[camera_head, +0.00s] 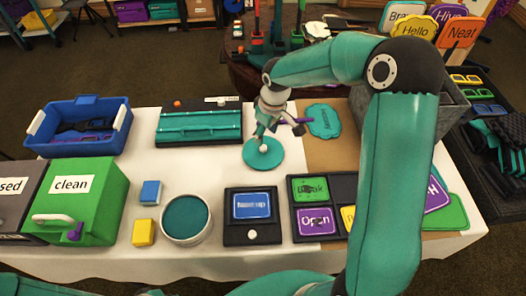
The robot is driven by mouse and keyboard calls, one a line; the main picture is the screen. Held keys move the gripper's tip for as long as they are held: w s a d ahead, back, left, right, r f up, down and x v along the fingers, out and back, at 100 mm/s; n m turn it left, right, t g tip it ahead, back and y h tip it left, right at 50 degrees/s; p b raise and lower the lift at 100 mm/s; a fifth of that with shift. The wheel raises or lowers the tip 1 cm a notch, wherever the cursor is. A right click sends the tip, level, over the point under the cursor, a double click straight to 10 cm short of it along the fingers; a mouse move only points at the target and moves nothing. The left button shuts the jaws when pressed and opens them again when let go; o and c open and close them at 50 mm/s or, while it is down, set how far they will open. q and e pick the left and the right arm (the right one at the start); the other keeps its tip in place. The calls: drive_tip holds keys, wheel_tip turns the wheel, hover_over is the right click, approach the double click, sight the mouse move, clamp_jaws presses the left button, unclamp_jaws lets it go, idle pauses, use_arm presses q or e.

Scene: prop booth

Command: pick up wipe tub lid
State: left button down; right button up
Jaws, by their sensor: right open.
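A round teal disc with a pale knob, which looks like the wipe tub lid (264,161), lies flat on the white table cover. The round white wipe tub (187,237) stands nearer the front left, with a teal round surface inside its rim. My right gripper (266,132) is open and points down just above the lid's knob. It covers the far part of the lid, and I cannot tell whether the fingers touch the knob. My left gripper is not in view.
A teal tray (200,124) and a blue bin (72,147) stand behind to the left. The green "clean" box (98,205) is at the left. A black framed blue sign (252,206) and a sign tray (316,250) are in front. A purple stick (299,128) is beside the gripper.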

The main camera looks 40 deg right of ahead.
sight(263, 147)
drive_tip(key=shift+w+a+f+p, duration=0.1)
drive_tip(key=shift+a+f+p, duration=0.1)
drive_tip(key=shift+f, duration=1.45)
drive_tip(key=shift+a+f+p, duration=0.1)
drive_tip(key=shift+a+f, duration=0.1)
drive_tip(key=shift+f, duration=1.4)
drive_tip(key=shift+c, duration=0.4)
clamp_jaws()
